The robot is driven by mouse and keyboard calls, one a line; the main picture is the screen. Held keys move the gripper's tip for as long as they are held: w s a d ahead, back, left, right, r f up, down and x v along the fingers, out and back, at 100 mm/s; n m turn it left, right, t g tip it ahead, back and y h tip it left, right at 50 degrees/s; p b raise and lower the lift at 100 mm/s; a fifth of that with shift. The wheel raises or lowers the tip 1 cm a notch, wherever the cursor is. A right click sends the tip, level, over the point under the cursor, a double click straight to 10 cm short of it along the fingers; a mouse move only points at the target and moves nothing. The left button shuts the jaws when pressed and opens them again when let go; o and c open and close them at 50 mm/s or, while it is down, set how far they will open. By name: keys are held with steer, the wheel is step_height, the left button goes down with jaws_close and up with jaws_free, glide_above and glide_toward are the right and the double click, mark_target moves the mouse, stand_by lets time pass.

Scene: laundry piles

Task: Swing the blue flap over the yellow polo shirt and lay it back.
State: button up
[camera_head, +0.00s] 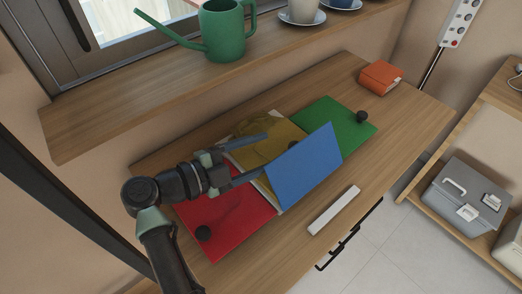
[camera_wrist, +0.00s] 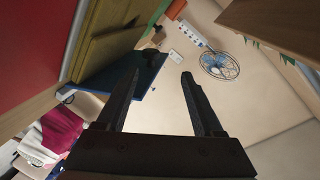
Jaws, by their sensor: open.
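The blue flap (camera_head: 305,168) stands tilted on the folding board, its upper edge raised beside the yellow polo shirt (camera_head: 258,135). The shirt lies on the board's middle, partly hidden by my gripper and the flap. A dark knob (camera_head: 293,146) shows at the flap's upper edge. My gripper (camera_head: 266,153) is open, its fingers over the shirt and close to the flap's upper left edge. In the wrist view, the blue flap (camera_wrist: 103,80) is behind the left finger of my gripper (camera_wrist: 159,75), and a dark knob is near that fingertip. Contact cannot be told. Nothing shows between the fingers.
A red flap (camera_head: 225,217) lies flat at the left, and a green flap (camera_head: 335,122) lies flat at the right; each has a dark knob. A white bar (camera_head: 334,210) and an orange book (camera_head: 381,76) are on the wooden top (camera_head: 420,115). A shelf holds a green watering can (camera_head: 222,32).

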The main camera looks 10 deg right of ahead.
mark_target(303, 163)
steer(key=shift+s+a+f, duration=0.15)
steer(key=shift+s+f, duration=0.1)
steer(key=shift+f, duration=0.4)
steer(key=b+x, duration=0.1)
steer(key=x, duration=0.6)
steer(key=shift+f, duration=0.15)
jaws_close()
stand_by(0.8)
